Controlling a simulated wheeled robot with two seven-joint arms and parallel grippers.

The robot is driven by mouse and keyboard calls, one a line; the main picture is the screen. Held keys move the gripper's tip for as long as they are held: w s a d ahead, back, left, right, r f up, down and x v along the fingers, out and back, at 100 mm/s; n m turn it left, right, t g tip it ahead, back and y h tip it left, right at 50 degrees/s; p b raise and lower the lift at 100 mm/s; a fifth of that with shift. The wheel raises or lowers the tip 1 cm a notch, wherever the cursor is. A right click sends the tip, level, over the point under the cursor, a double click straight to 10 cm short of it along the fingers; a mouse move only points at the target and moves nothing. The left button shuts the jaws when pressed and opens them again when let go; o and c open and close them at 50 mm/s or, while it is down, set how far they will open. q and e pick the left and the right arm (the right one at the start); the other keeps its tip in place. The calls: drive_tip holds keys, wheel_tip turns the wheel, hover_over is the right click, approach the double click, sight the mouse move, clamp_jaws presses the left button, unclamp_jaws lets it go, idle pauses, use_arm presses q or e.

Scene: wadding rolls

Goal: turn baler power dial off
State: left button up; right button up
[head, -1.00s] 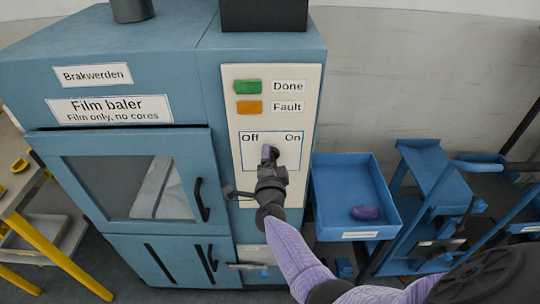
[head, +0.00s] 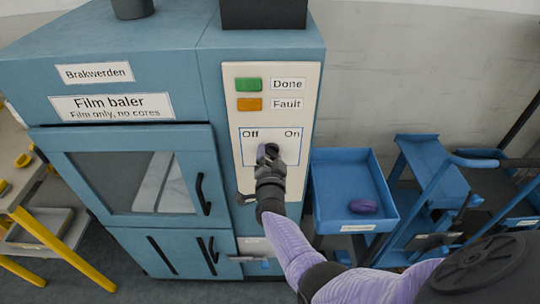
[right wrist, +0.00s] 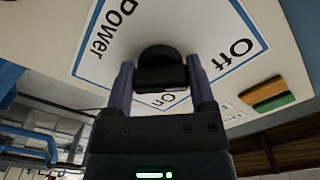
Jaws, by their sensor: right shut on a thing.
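The blue film baler (head: 170,60) stands ahead with a cream control panel (head: 235,85) on its right front. The black power dial (head: 273,149) sits on the panel between the printed words Off, at left, and On, at right. My right gripper (head: 267,155) reaches up to it from below and partly covers it. In the right wrist view the dial (right wrist: 160,70) is between the two fingers of my right gripper (right wrist: 160,82), which are shut on it. I cannot tell which word the dial points to. My left gripper is not in view.
A blue tray (head: 330,165) holding a purple lump (head: 362,206) is right of the baler. Blue trolley frames (head: 425,200) stand farther right. A yellow-legged table (head: 60,250) is at left. Green (head: 249,84) and orange (head: 250,104) lamps sit above the dial.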

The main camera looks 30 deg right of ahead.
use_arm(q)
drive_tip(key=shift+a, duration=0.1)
use_arm(e)
drive_tip(key=shift+f, duration=0.1)
drive_tip(key=o, duration=1)
drive_tip(key=shift+o, duration=1)
drive_tip(key=shift+s+a+p, duration=0.2)
drive_tip(key=shift+s+p, duration=0.1)
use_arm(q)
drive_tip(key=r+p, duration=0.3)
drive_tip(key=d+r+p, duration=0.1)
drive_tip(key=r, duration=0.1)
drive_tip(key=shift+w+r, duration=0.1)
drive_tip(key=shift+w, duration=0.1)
use_arm(e)
drive_tip(key=v, duration=0.9)
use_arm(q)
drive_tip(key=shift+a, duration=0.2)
use_arm(e)
drive_tip(key=shift+s+a, duration=0.1)
drive_tip(key=shift+a, duration=0.05)
